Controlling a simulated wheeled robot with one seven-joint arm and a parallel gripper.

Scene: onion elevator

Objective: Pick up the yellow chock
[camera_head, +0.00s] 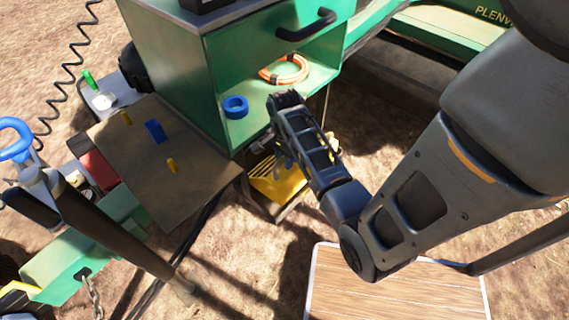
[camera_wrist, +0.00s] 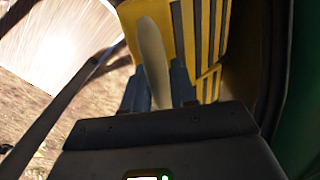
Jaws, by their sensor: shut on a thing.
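The yellow chock (camera_head: 278,183) is a ribbed yellow block low down under the green cabinet, partly hidden behind my arm in the head view. In the wrist view the yellow chock (camera_wrist: 208,40) fills the upper middle, with dark slots on its right side. My gripper (camera_wrist: 155,88) is shut on a pale, upright, rounded part at the front of the chock, with one dark finger on each side of it. In the head view my gripper (camera_head: 275,150) reaches down to the chock's upper left end and is mostly hidden by the arm.
The chock sits in a holder (camera_head: 272,211) below the green cabinet (camera_head: 262,52). Blue tape (camera_head: 235,107) and an orange coil (camera_head: 284,69) lie on the cabinet's shelf above. A tilted brown board (camera_head: 195,182) stands to the left. A wood-topped table (camera_head: 395,295) is at lower right.

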